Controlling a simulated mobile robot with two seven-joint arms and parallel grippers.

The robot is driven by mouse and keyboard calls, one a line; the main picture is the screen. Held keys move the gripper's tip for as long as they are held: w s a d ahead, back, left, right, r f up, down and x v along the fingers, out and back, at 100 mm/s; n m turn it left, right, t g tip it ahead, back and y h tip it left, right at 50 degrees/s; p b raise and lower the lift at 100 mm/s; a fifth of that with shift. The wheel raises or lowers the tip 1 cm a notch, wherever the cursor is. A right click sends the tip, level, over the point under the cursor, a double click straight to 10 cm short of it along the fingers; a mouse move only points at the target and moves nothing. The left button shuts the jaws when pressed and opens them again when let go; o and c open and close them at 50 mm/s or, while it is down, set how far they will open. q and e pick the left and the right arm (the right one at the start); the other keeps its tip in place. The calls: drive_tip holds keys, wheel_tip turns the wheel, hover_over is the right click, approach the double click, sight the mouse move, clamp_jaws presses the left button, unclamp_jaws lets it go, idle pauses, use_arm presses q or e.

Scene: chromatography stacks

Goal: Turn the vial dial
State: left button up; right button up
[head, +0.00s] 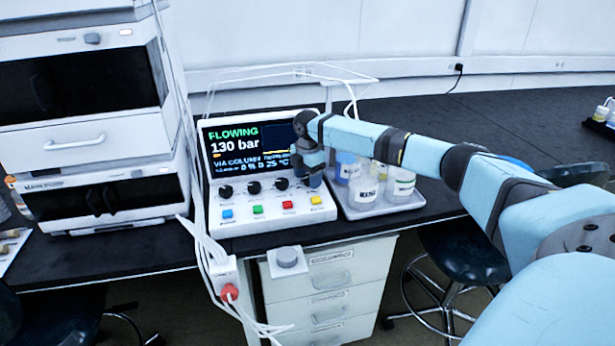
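A white control box (275,208) stands on the black bench, with a screen (245,150) reading "FLOWING" and "130 bar". Its front panel has a row of black dials: a left one (226,191), a middle one (254,187) and another to the right (281,183). Any dial farther right is hidden by my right gripper (312,182). The dial labels are too small to read, so I cannot tell which is the vial dial. My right gripper points down at the panel's right end; its fingers are too small and dark to judge. My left gripper is not in view.
Coloured buttons (257,209) line the panel's front. A grey tray (385,211) with bottles (365,192) stands close on the right. White stacked instruments (85,120) stand on the left. A red knob (229,292) and white cables hang below the bench edge.

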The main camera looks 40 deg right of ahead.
drive_tip(key=c, duration=0.8)
drive_tip(key=shift+o, duration=0.2)
